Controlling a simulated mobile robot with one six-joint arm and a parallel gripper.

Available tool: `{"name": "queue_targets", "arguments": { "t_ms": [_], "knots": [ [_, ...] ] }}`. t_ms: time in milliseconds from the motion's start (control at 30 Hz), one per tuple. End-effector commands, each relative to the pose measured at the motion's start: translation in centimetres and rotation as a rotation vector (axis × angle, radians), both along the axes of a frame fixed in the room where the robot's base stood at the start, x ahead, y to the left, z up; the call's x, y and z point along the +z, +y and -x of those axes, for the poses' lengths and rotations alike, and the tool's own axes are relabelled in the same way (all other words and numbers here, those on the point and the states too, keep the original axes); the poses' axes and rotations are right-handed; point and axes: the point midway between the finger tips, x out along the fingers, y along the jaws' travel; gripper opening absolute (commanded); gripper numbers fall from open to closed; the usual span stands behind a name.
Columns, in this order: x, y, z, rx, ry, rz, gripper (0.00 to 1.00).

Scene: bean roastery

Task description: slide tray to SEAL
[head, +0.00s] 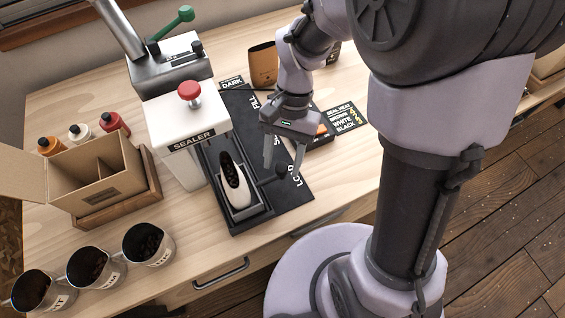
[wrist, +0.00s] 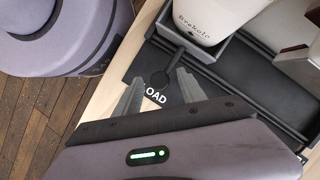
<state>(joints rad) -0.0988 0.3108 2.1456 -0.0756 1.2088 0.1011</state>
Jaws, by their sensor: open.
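The dark grey tray (head: 262,212) sits in the black track at its LOAD end. It holds an upright white bag (head: 233,186) of dark beans. A dark round-ended handle (wrist: 160,79) sticks out from the tray's side. My gripper (head: 281,172) is open, pointing down, with its fingers on either side of the handle in both views; I cannot tell whether they touch it. The white SEALER (head: 176,150) with a red knob stands beside the track. FILL shows farther back on the black base (head: 292,196); I cannot read a SEAL mark.
Three metal cups (head: 150,246) of beans stand along the front left edge. A divided cardboard box (head: 98,180) and several small bottles (head: 78,133) are at left. A drawer handle is below the edge.

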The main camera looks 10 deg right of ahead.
Motion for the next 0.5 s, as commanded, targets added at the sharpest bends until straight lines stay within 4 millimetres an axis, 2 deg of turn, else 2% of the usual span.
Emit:
{"name": "queue_targets", "arguments": {
  "t_ms": [267, 500],
  "knots": [
    [-0.15, 0.04, 0.1, 0.0, 0.0, 0.0, 0.48],
    [-0.14, 0.03, 0.08, 0.001, 0.0, 0.0, 0.03]
  ]
}}
